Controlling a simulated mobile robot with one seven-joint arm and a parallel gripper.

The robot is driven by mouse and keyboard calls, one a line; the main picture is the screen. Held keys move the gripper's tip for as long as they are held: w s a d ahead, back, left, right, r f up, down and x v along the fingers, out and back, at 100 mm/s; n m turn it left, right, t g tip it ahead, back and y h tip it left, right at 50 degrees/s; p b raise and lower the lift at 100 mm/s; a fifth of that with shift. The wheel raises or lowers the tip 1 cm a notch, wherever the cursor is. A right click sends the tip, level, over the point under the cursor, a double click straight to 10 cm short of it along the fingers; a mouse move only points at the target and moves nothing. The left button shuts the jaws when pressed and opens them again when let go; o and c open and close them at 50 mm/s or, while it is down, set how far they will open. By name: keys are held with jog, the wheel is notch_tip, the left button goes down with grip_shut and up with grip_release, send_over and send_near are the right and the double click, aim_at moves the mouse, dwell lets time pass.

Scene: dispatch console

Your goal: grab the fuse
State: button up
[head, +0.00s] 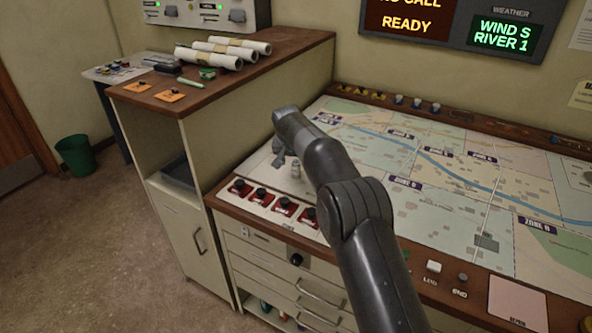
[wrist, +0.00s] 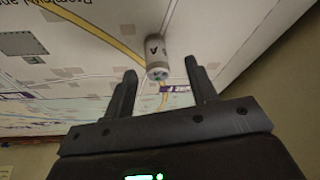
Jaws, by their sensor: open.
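The fuse (wrist: 155,55) is a small pale grey cylinder with a dark mark on its side, standing on the map surface. In the wrist view its top end shows between the two fingertips of my gripper (wrist: 162,70), with a gap on each side. My gripper is open and empty. I cannot tell whether the fingertips reach down to the fuse's height. In the head view my gripper (head: 282,162) points down over the left end of the map, and a small grey cylinder, likely the fuse (head: 296,169), shows just right of it.
The map table (head: 420,185) spreads to the right, mostly clear. Red button plates (head: 270,204) line its front left edge. A taller cabinet (head: 270,98) with rolled papers (head: 222,53) rises close on the left. A status display (head: 455,25) hangs on the back wall.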

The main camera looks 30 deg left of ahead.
aim_at(296, 163)
jog(key=shift+w+x, duration=0.1)
jog(key=shift+x, duration=1.25)
jog(key=shift+w+x, duration=0.15)
jog(key=shift+x, duration=1.2)
jog(key=shift+d, duration=0.15)
jog(key=shift+r, duration=0.1)
jog(key=c, duration=1.1)
